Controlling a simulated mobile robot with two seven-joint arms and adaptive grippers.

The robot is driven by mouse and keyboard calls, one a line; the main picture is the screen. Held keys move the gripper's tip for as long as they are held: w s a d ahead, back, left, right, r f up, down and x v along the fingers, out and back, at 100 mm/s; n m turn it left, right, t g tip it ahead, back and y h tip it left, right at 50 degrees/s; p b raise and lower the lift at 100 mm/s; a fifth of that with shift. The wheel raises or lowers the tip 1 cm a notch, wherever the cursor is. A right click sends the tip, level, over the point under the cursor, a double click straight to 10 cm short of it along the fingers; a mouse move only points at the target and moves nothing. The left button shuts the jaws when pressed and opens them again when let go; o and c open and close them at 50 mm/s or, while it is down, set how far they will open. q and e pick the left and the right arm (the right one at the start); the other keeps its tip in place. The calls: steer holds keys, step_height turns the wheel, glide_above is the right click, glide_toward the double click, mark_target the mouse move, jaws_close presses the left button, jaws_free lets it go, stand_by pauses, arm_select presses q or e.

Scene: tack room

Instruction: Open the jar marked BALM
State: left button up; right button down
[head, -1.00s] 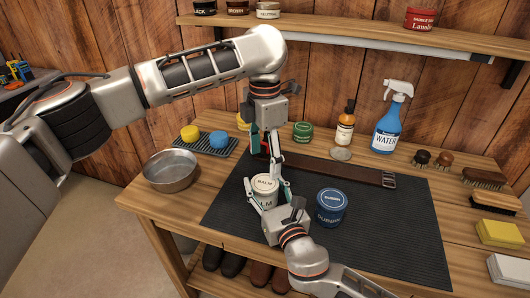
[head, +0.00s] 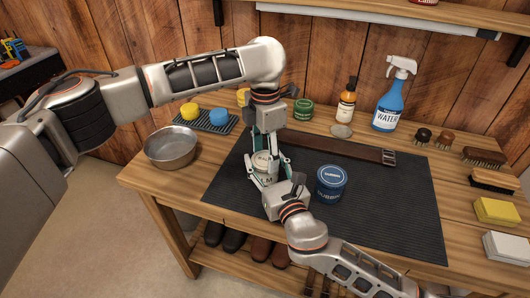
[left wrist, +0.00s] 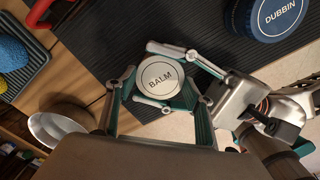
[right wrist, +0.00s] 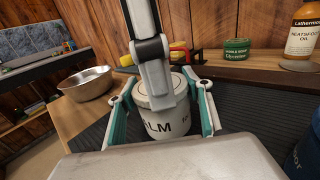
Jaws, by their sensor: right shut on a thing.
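The white BALM jar (head: 266,180) stands upright on the black mat, its round lid (left wrist: 160,77) on top and reading BALM in the left wrist view. My right gripper (head: 267,188) comes from the front right and is shut on the jar's body, which shows between its fingers in the right wrist view (right wrist: 165,122). My left gripper (head: 268,160) points straight down over the jar, open, with its fingers on either side of the lid. One of its fingers hides part of the lid in the right wrist view. I cannot tell whether they touch the lid.
A blue DUBBIN jar (head: 331,183) stands just right of my right gripper. A leather strap (head: 340,148) lies behind on the mat (head: 385,215). A metal bowl (head: 171,148) is at left. A blue WATER spray bottle (head: 390,105) and brushes stand at the back and right.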

arm_select(q)
steer(key=shift+c, duration=0.2)
steer(key=n, duration=0.3)
steer(key=shift+n, duration=0.3)
steer(key=o, duration=1.2)
steer(key=shift+o, duration=0.2)
steer(key=shift+r, duration=0.1)
